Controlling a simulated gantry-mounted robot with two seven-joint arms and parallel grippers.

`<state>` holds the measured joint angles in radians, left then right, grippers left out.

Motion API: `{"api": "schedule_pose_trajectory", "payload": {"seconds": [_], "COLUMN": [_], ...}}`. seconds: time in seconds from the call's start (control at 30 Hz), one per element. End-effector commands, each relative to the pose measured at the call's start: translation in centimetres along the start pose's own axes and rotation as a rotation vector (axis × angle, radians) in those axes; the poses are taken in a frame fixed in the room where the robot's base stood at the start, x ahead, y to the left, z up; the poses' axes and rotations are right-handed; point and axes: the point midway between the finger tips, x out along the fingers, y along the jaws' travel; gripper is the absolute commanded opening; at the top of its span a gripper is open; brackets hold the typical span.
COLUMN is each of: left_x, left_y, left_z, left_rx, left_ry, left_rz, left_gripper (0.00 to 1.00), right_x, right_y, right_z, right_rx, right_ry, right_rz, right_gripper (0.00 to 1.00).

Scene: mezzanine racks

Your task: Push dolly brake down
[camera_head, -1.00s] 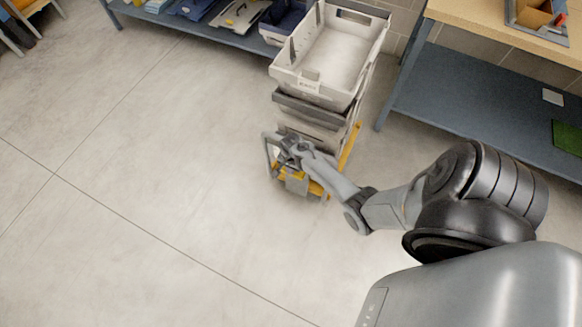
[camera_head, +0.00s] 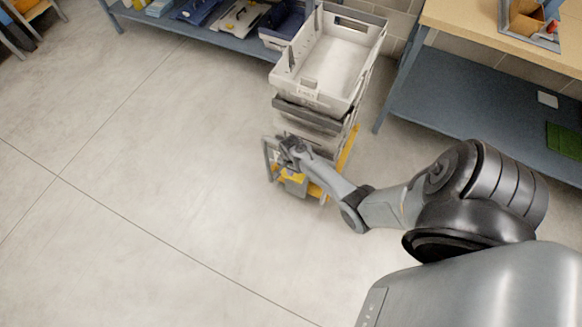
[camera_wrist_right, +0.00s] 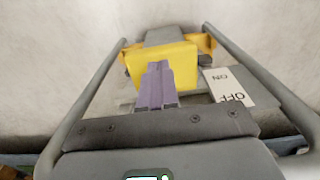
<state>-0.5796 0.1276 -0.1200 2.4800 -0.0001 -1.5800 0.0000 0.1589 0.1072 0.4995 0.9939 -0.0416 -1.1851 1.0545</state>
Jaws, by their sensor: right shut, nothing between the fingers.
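The dolly (camera_head: 346,152) is a yellow base with stacked grey crates on it, in the middle of the head view. In the right wrist view a yellow pedal (camera_wrist_right: 162,68) sits between two grey bars of the dolly. A white label (camera_wrist_right: 228,87) reading ON and OFF is just right of it. My right gripper (camera_head: 287,150) is at the near left end of the dolly. In the right wrist view its purple fingers (camera_wrist_right: 157,84) are shut, empty, and overlap the pedal's lower edge. I cannot tell whether they touch it. My left gripper is not in view.
An open grey crate (camera_head: 311,91) tops the stack. A blue shelf (camera_head: 430,110) stands to the right under a wooden bench top (camera_head: 465,18). Another blue rack (camera_head: 215,32) holds bins at the back. The floor to the left is clear.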

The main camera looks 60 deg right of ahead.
Motion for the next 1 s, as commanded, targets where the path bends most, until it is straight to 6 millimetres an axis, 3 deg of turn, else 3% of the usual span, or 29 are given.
{"api": "schedule_pose_trajectory", "payload": {"seconds": [0.03,0.4,0.63,1.0], "left_x": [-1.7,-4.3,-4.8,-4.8], "left_y": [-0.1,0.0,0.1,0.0], "left_z": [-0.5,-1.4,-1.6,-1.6], "left_rx": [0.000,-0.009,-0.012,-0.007], "left_ry": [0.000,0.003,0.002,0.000], "left_rz": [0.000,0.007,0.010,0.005], "left_gripper": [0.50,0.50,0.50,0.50], "right_x": [-1.7,-8.5,-10.3,-10.7], "right_y": [-0.1,-0.1,-0.1,-0.1], "right_z": [0.1,0.0,0.0,0.0], "right_rx": [0.000,-0.001,-0.001,-0.001], "right_ry": [-0.001,0.001,-0.001,0.000], "right_rz": [-0.001,-0.002,-0.001,-0.001], "right_gripper": [0.00,0.00,0.00,0.00]}}
